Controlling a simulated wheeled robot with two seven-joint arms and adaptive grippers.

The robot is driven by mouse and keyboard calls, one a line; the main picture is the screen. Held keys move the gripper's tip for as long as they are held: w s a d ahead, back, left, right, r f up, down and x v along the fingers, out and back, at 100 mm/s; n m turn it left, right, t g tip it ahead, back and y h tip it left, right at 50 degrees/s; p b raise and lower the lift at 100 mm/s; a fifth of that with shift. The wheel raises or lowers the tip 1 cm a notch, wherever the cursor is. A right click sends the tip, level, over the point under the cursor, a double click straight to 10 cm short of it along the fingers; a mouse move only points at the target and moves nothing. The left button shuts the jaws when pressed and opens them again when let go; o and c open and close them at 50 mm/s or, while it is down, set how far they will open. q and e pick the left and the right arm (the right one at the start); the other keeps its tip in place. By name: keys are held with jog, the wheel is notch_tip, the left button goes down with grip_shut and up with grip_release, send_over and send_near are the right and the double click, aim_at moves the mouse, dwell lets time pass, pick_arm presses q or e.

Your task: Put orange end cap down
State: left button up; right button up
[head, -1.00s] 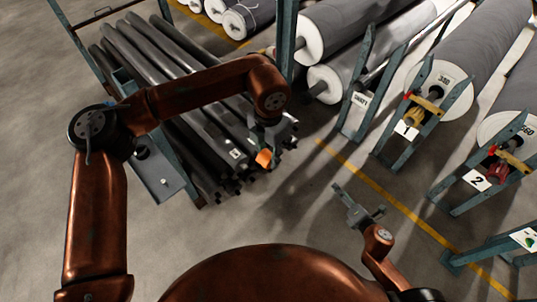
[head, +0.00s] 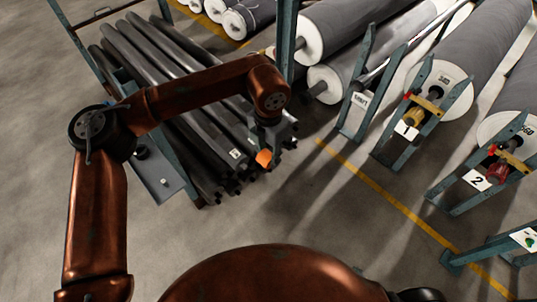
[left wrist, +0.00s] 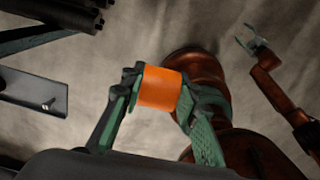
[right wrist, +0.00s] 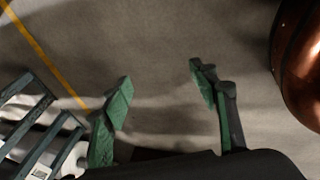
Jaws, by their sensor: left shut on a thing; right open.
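The orange end cap (head: 264,158) is a short cylinder held in my left gripper (head: 266,146), in front of the ends of the stacked dark tubes in the head view. In the left wrist view the orange end cap (left wrist: 160,88) sits between the two green fingers of the left gripper (left wrist: 158,95), with a finger against each side. Nothing is seen under it there but floor and my own body. My right gripper (right wrist: 160,78) is open and empty over bare floor in the right wrist view. It also shows at the upper right of the left wrist view (left wrist: 251,40).
A small grey shelf (head: 155,178) is fixed to the rack post, left of the tubes (head: 190,85). Big grey rolls (head: 480,50) rest on blue-green stands (head: 405,125) at the right. Bare floor with a yellow line (head: 385,205) lies between.

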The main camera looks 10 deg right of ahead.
pick_arm(q)
jog(key=s+a+f+m, duration=0.2)
jog(key=a+f+m, duration=0.2)
jog(key=a+m, duration=0.4)
jog(key=s+a+f+m, duration=0.2)
jog(key=a+f+m, duration=0.2)
jog(key=a+m, duration=0.5)
jog(key=s+a+f+m, duration=0.2)
jog(key=a+f+m, duration=0.2)
jog(key=a+m, duration=0.4)
jog(key=shift+s+a+m, duration=0.35)
jog(key=shift+a+m, duration=0.05)
jog(key=shift+a, duration=0.65)
pick_arm(e)
jog(key=s+a+f+m+g, duration=0.2)
jog(key=s+a+f+m, duration=0.1)
jog(key=s, duration=0.6)
jog(key=s+a+f+m+g+y, duration=0.1)
jog(key=s+a+f+m, duration=0.2)
jog(key=s, duration=0.7)
jog(key=shift+a+f+m+g, duration=0.35)
jog(key=shift+a+f, duration=0.45)
jog(key=shift+a, duration=0.6)
pick_arm(q)
jog(key=shift+d, duration=0.1)
